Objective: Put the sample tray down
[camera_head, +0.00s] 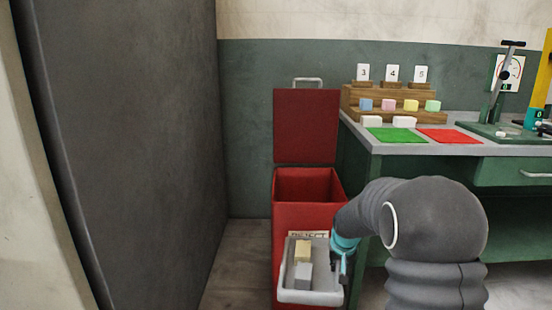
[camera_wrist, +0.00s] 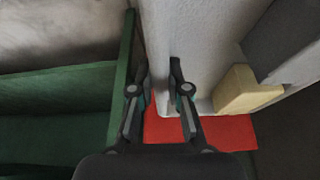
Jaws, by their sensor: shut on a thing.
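The sample tray (camera_head: 325,296) is a pale grey shallow tray, seen in front of the red bin in the head view. A beige block (camera_head: 303,250) and a grey block (camera_head: 303,275) lie in it. My gripper (camera_head: 342,268) is shut on the tray's right side wall. In the wrist view my gripper (camera_wrist: 156,82) has its fingers on either side of the tray wall (camera_wrist: 160,35). The beige block (camera_wrist: 245,90) shows there on the right. The tray's underside is hidden, and I see no support under it.
The red reject bin (camera_head: 310,215) stands with its lid (camera_head: 306,125) up, its label partly covered by the tray. The green bench (camera_head: 400,150) at right holds green (camera_head: 395,135) and red (camera_head: 449,136) mats, and a wooden rack (camera_head: 395,113) with blocks. A dark panel (camera_head: 125,150) stands left.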

